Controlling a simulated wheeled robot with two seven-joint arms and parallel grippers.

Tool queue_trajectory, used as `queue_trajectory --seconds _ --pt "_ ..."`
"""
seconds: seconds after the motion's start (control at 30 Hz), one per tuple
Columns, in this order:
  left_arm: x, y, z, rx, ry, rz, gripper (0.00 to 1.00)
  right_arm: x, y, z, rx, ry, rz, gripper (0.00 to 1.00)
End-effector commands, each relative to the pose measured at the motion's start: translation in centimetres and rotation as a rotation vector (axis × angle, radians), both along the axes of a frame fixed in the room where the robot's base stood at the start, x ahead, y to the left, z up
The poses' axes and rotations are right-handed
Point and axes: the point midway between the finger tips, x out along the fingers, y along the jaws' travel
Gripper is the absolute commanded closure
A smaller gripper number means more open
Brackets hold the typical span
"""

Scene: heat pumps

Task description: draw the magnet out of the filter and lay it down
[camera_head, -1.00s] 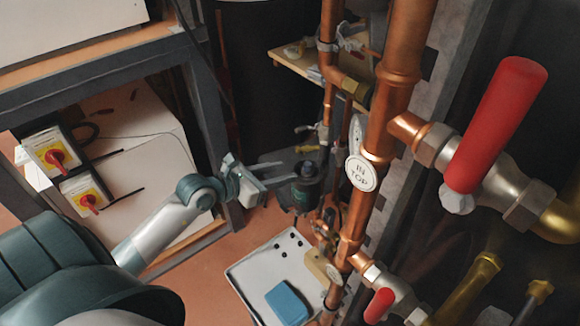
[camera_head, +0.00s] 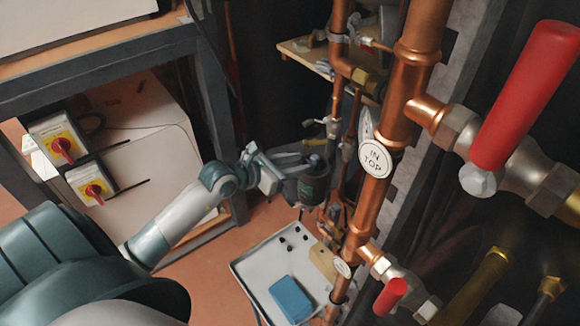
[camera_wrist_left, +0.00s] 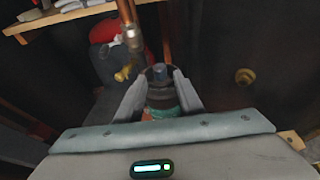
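The filter (camera_head: 312,188) is a dark upright canister beside the copper pipes in the head view. In the left wrist view the filter (camera_wrist_left: 160,98) shows between my fingers, with a small blue-grey knob on top that looks like the magnet's end (camera_wrist_left: 159,72). My left gripper (camera_head: 308,161) reaches in from the left at the filter's top. In the wrist view the left gripper's fingers (camera_wrist_left: 159,84) stand apart, one on each side of the filter top. Whether they touch it I cannot tell. The magnet's body is hidden. My right gripper is out of view.
A pale tray (camera_head: 252,281) below holds a blue block (camera_head: 290,299) and several small dark pieces; its left part is bare. Copper pipes (camera_head: 372,180) and red-handled valves (camera_head: 523,95) stand close on the right. A bench frame (camera_head: 215,100) is on the left.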

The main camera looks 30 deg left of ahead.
Motion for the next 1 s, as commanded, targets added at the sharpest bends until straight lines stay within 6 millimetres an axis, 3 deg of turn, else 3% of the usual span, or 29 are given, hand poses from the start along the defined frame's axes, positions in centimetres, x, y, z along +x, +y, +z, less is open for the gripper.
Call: queue_trajectory --seconds 0.33,0.8,0.93,1.0 --pt "2.9 -1.0 -1.2 -0.002 0.0 0.001 0.66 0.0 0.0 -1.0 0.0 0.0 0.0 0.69" --pt "3.5 -1.2 -1.4 0.0 -0.001 0.0 0.66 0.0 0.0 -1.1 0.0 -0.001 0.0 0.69" --pt "3.5 -1.2 -1.4 0.0 -0.001 0.0 0.97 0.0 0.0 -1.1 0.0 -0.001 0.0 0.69" --pt "3.5 -1.2 -1.4 0.0 -0.001 0.0 1.0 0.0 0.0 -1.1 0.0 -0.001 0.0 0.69"
